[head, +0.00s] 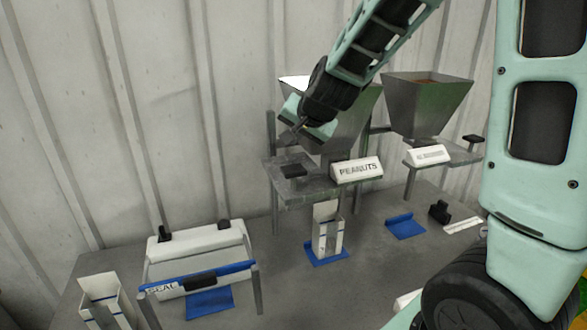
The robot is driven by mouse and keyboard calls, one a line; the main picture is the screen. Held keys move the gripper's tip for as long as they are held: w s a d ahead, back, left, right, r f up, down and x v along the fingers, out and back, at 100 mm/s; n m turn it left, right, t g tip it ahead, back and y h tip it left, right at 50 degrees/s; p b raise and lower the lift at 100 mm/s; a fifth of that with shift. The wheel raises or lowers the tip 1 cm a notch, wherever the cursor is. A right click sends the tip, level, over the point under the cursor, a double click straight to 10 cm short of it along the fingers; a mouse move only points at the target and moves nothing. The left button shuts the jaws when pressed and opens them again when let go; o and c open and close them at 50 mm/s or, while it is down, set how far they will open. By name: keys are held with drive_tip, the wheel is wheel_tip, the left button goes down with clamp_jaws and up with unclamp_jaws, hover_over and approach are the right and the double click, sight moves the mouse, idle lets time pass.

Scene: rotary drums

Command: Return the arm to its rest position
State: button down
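My arm comes in from the right in the head view, with a pale green link at the right edge and another link reaching down from the top. My gripper (301,128) is at the end of that link, in front of the left metal hopper (352,122), above the platform with the "PEANUTS" sign (357,170).
A white open carton (327,236) stands on a blue mat (343,258) below the peanut hopper. A second hopper (428,105) is to the right. A sealer marked "SEAL" (196,240) is at left front, with another open carton (104,304) beside it. A blue mat (405,228) lies empty.

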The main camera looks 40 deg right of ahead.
idle(0.3)
drive_tip(key=s+a+f+n+g+y+b, duration=0.2)
drive_tip(key=s+a+f+n+b, duration=0.3)
drive_tip(key=a, duration=0.6)
drive_tip(key=s+a+f+n+g+y+b, duration=0.25)
drive_tip(key=s+a+f+n, duration=0.25)
drive_tip(key=s+a+f, duration=0.45)
drive_tip(key=s+a+f+n+g+h+b, duration=0.1)
drive_tip(key=s+a+f+n+g+b, duration=0.1)
drive_tip(key=s, duration=0.5)
drive_tip(key=s+a+f+n+g+h+b, duration=0.1)
drive_tip(key=s+a+f+n+g+b, duration=0.1)
drive_tip(key=s+n, duration=0.4)
wheel_tip(320, 180, down, 2)
drive_tip(key=shift+s+a+f+n+b, duration=0.1)
drive_tip(key=shift+s+a+n+b, duration=0.35)
drive_tip(key=shift+s+a, duration=0.45)
drive_tip(key=shift+s+d+g, duration=0.1)
drive_tip(key=shift+d+g, duration=0.05)
drive_tip(key=shift+g, duration=0.1)
